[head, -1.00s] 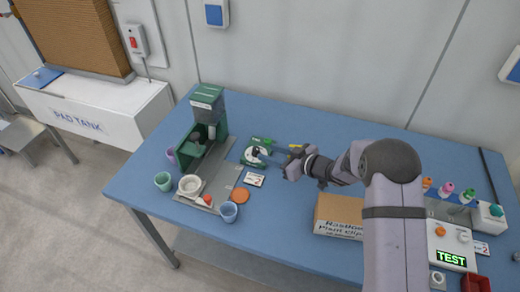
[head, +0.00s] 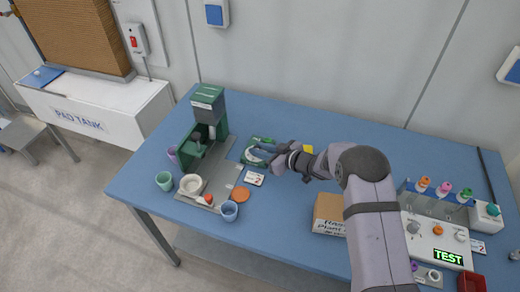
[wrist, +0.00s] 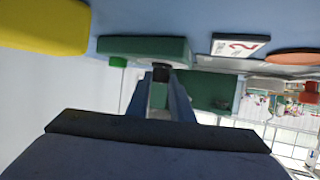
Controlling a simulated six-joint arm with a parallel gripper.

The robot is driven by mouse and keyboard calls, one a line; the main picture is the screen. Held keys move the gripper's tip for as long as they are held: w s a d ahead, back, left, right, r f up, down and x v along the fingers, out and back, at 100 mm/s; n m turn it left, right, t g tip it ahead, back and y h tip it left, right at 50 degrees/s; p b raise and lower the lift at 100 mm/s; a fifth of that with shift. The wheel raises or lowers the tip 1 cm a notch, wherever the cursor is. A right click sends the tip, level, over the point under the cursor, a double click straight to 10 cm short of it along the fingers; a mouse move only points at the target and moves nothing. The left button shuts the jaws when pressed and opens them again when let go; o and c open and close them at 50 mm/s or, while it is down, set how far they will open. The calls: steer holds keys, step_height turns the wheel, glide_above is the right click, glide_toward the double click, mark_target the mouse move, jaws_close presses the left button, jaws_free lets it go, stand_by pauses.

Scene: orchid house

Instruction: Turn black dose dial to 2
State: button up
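The black dose dial (wrist: 161,72) sits on a green box (wrist: 120,48), seen from low down and close in the wrist view. In the head view the green box (head: 262,141) stands on the blue table, and my gripper (head: 262,151) covers most of the dial. My gripper's fingertips (wrist: 160,79) are on either side of the dial's black knob in the wrist view. I cannot tell whether they press on it. The dial's marks and pointer are hidden. A white card with a red 2 (head: 254,178) lies in front of the box; the wrist view also shows this card (wrist: 239,45).
A green dispenser (head: 207,115) on a grey mat stands left of the dial, with cups around it. An orange disc (head: 240,193) lies near the card. A cardboard box (head: 328,212) and a white TEST unit (head: 440,238) are to the right. A yellow block (wrist: 45,25) is close by.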

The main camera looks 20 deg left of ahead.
jaws_close()
steer(key=shift+s+f+m+t+b, duration=0.1)
steer(key=shift+m+t+b, duration=0.2)
steer(key=shift+b, duration=0.05)
steer(key=m+t+b, duration=0.1)
steer(key=t+h+b, duration=0.1)
steer(key=m+b, duration=0.1)
steer(key=shift+s+a+f+m+t+h, duration=0.15)
steer(key=shift+s+a+m+t+h, duration=0.15)
steer(key=shift+t+h, duration=0.1)
steer(key=m+t+h+b, duration=0.1)
steer(key=b, duration=0.1)
steer(key=m+t+h+b, duration=0.1)
steer(key=m+b, duration=0.1)
steer(key=shift+s+a+h, duration=0.15)
steer(key=shift+h, duration=0.25)
steer(key=shift+a+r+m+t+h, duration=0.15)
steer(key=shift+m+t+h, duration=0.25)
steer(key=shift+m+h, duration=0.2)
steer(key=shift+a+r+m+t+h, duration=0.15)
steer(key=shift+m+t+h, duration=0.25)
steer(key=shift+m+h, duration=0.2)
steer(key=shift+m+t+h+p, duration=0.6)
steer(key=shift+m+h+p, duration=0.8)
steer(key=shift+h+p, duration=0.15)
steer(key=shift+m+h, duration=0.3)
steer(key=shift+h, duration=0.05)
